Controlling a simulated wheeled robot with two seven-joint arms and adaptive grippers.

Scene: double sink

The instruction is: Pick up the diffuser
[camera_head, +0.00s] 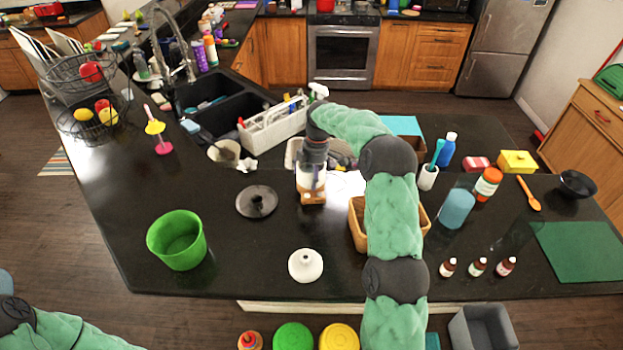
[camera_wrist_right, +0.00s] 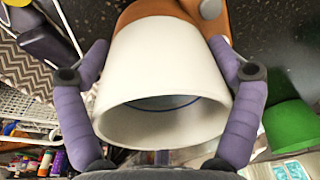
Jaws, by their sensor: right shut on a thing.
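The diffuser (camera_head: 312,183) is a white, open-mouthed vessel with an orange-brown base. It is at the middle of the dark counter in the head view, below my right gripper (camera_head: 312,170). In the right wrist view the diffuser (camera_wrist_right: 160,85) fills the middle, its hollow mouth facing the camera. My right gripper's purple fingers (camera_wrist_right: 158,60) are closed on its two sides. I cannot tell whether its base touches the counter. My left gripper is out of view; only part of my left arm shows at the lower left.
A dark round lid (camera_head: 257,201) lies left of the diffuser. A tan basket (camera_head: 357,229) is partly behind my right arm. The sink (camera_head: 228,105) lies behind. The left front counter is fairly clear.

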